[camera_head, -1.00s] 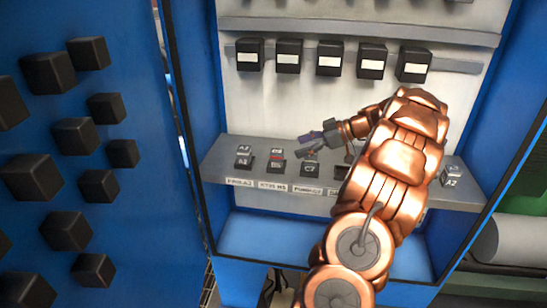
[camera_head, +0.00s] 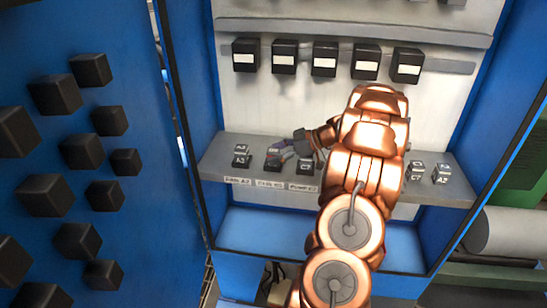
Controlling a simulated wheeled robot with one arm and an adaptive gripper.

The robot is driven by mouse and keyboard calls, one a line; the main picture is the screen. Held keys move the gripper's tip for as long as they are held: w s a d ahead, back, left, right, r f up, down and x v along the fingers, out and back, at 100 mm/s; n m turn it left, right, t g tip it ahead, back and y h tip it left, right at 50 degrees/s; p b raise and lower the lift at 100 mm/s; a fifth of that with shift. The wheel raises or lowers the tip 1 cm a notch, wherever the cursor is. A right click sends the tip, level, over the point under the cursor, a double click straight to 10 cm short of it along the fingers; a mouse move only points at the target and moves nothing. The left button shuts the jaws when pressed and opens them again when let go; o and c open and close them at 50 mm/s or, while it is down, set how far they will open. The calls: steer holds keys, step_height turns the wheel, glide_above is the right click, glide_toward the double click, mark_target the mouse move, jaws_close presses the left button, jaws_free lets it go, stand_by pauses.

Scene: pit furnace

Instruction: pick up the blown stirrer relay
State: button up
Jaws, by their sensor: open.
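A row of small black relays with pale printed tops stands on the grey shelf (camera_head: 215,165) inside the blue cabinet. The second relay from the left (camera_head: 273,164) sits above a label that I cannot read with certainty and is partly covered by my gripper. Its top showed a reddish mark earlier. I take it as the stirrer relay, but cannot be sure. My gripper (camera_head: 279,152) is open, with its fingers at or just over this relay's top. I cannot tell whether they touch it. The relay still stands on the shelf.
Relays stand close on both sides: one at left (camera_head: 241,157), one at right (camera_head: 305,166). Two more (camera_head: 415,171) (camera_head: 441,174) stand right of my arm, which hides the shelf's middle. Several black boxes (camera_head: 324,60) hang on the rail above. The blue door (camera_head: 130,220) is at left.

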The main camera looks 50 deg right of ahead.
steer(key=c, duration=1.3)
